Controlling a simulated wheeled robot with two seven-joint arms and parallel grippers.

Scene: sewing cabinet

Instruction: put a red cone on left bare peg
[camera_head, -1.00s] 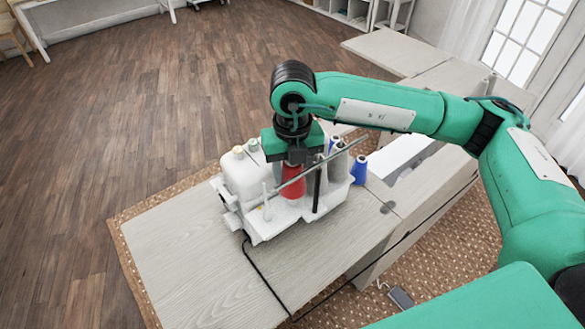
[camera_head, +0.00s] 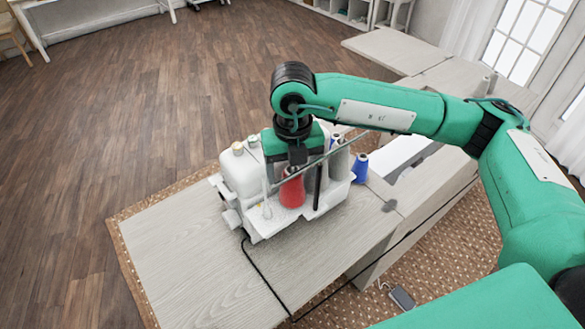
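The red cone (camera_head: 292,191) is upright over the front of the white sewing machine (camera_head: 240,177), below my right gripper (camera_head: 296,158). The gripper points down and appears shut on the cone's top; its fingers are partly hidden by the thin slanted rod that crosses in front. The cone's base is close to the machine's spool stand, and I cannot tell whether a peg is inside it. A thin pale bare peg (camera_head: 266,191) stands just left of the cone. My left gripper is out of view.
A dark upright post (camera_head: 317,186) stands right of the red cone. Grey cone (camera_head: 340,161) and blue cone (camera_head: 360,168) stand further right. The slanted rod passes close to the gripper. The wooden tabletop (camera_head: 190,255) in front is clear except for a black cable.

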